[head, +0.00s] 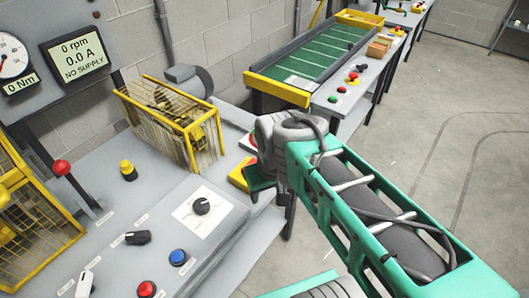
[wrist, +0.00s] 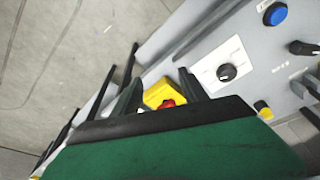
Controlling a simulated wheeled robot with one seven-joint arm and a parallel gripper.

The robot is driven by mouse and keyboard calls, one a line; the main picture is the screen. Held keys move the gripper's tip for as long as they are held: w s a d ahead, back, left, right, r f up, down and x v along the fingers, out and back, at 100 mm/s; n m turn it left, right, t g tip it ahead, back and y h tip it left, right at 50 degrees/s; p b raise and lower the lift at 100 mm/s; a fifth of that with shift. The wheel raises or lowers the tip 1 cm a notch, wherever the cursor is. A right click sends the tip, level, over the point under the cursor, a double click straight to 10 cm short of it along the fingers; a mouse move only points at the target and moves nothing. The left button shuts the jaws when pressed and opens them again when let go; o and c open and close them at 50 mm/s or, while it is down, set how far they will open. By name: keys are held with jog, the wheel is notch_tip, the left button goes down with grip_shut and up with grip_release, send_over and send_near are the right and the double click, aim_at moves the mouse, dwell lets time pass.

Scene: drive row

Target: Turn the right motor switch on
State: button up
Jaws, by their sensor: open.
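On the grey bench, a black handled switch (head: 138,237) sits beside small labels too small to read; it also shows at the right edge of the wrist view (wrist: 303,48). A round black knob (head: 201,206) stands on a white card, and shows in the wrist view (wrist: 227,72). I cannot tell from the labels which is the right motor switch. My gripper (wrist: 160,84) is open and empty, above the bench's right end. A yellow box with a red button (wrist: 163,97) appears between its fingers. In the head view my arm partly hides the gripper.
A blue button (head: 177,256), a red button (head: 147,289) and a yellow button (head: 128,169) stand nearby. The display (head: 80,55) reads NO SUPPLY. Floor at right is clear.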

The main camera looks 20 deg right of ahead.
aim_at(249, 162)
jog(key=o, duration=0.3)
jog(key=w+r+n+g+p, duration=0.1)
jog(key=w+r+n+p, duration=0.1)
jog(key=w, duration=0.6)
jog(key=shift+w+r+n, duration=0.2)
jog(key=shift+n, duration=0.1)
jog(key=o, duration=0.3)
jog(key=w+f+n+g+p, duration=0.1)
jog(key=w+f+n, duration=0.1)
jog(key=w, duration=0.5)
jog(key=shift+w+d+p, duration=0.15)
jog(key=shift+p, duration=0.25)
jog(key=w+f, duration=0.1)
jog(key=w+n, duration=0.1)
jog(key=shift+w+d+f+n+g, duration=0.1)
jog(key=shift+w+f+n+g, duration=0.2)
jog(key=shift+f+g, duration=0.1)
notch_tip(249, 162, down, 7)
jog(key=shift+r+p, duration=0.2)
jog(key=shift+p, duration=0.5)
jog(key=shift+f, duration=0.55)
jog(key=c, duration=1.3)
